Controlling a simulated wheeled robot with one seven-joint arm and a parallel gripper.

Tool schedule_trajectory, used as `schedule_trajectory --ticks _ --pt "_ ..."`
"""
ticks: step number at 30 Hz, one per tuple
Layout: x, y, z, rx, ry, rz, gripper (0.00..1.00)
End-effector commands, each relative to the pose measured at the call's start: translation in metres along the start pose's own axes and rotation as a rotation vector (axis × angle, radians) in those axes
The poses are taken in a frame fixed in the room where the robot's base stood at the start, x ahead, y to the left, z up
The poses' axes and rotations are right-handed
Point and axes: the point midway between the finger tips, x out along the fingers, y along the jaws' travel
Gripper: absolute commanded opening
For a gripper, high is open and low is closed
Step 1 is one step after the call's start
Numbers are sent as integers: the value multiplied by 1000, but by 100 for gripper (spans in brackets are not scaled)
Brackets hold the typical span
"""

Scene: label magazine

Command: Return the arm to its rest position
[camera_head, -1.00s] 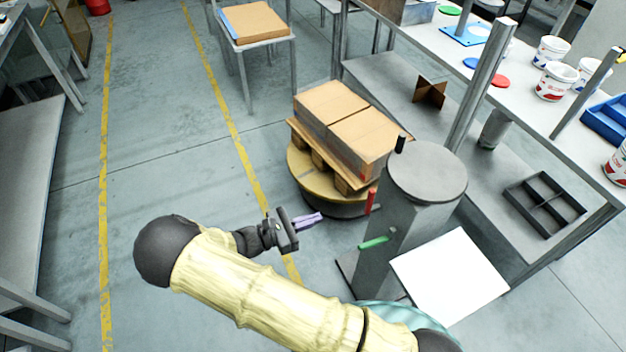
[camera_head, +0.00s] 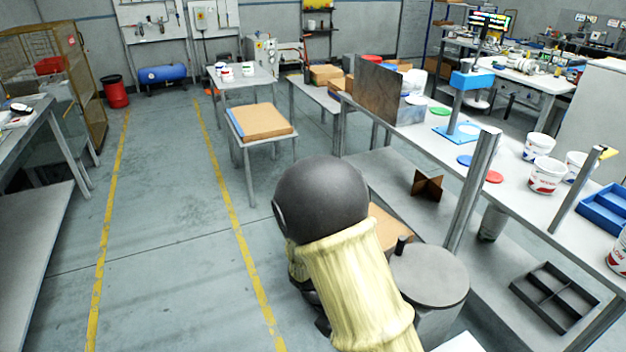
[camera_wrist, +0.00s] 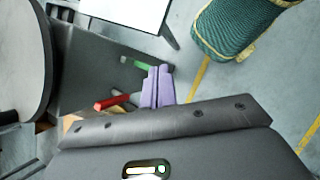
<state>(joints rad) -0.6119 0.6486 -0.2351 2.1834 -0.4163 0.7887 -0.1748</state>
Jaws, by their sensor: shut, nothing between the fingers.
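My gripper (camera_wrist: 158,87) shows in the wrist view with its purple fingers together and nothing between them. It points at a grey post, and a red handle (camera_wrist: 112,102) and a green handle (camera_wrist: 134,63) show close to the fingers in the picture. I cannot tell the exact gap. In the head view my raised arm hides the gripper. The arm's dark round joint stands up in the middle of that view, just left of the grey round-topped post (camera_head: 428,274).
Cardboard boxes (camera_head: 388,232) lie partly hidden behind my arm. A long workbench (camera_head: 510,190) with white buckets (camera_head: 546,176) runs along the right. A small table with a flat carton (camera_head: 262,121) stands farther back. The floor on the left (camera_head: 170,230) is clear.

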Motion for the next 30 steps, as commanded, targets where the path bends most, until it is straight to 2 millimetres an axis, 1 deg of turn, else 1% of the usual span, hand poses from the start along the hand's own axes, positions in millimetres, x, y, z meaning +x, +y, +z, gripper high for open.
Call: schedule_trajectory --ticks 1,9,15,18,22,30 --pt "-7 2 12 67 56 -44 0" --pt "-38 9 59 439 338 -220 0" --pt "-62 18 97 730 528 -297 0" --pt "-71 22 114 856 603 -315 0" --pt "-76 24 126 946 656 -324 0" --pt "-76 24 126 961 663 -326 0"
